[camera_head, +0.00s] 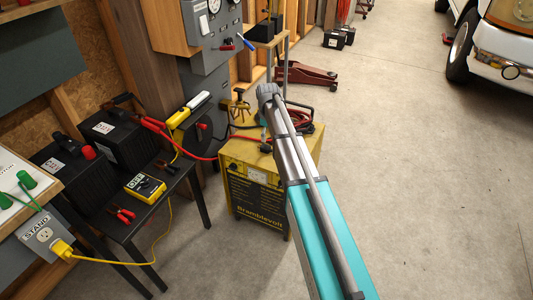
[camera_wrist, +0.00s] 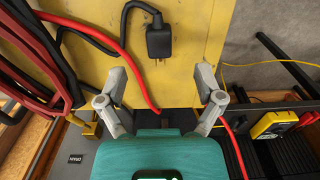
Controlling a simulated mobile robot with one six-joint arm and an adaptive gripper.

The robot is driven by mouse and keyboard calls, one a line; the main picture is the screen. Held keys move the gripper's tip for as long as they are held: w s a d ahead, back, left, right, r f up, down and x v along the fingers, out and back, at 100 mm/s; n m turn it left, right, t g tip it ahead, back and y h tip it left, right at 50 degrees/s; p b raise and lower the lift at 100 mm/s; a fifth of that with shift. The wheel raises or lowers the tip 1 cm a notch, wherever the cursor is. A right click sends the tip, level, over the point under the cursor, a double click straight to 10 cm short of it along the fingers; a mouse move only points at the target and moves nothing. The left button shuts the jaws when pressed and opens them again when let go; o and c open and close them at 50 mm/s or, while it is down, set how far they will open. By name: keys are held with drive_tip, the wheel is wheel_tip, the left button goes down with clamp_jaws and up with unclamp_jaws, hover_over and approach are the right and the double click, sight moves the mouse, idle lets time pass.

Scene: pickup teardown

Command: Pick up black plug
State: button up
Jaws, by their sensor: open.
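The black plug (camera_wrist: 158,38) lies on the yellow top of the charger cart in the wrist view, with its black cable looping up and to the left. My gripper (camera_wrist: 160,84) is open and empty, its two grey fingers spread wide. In the picture the plug is above the gap between the fingertips, apart from both. A red cable (camera_wrist: 138,75) runs across the yellow top through that gap. In the head view the yellow charger cart (camera_head: 257,196) stands under my arm's end; I cannot clearly make out the plug there.
Thick red and black cables (camera_wrist: 35,60) are bundled at the left of the wrist view. Left of the cart, a black table holds two black batteries (camera_head: 112,140) and a yellow meter (camera_head: 145,188). A yellow cord hangs there. The concrete floor (camera_head: 420,180) to the right is clear.

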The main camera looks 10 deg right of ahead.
sight(268, 147)
drive_tip(key=shift+f+b, duration=0.8)
drive_tip(key=shift+f, duration=0.35)
drive_tip(key=shift+f+b, duration=2.6)
clamp_jaws()
drive_tip(key=shift+r, duration=0.2)
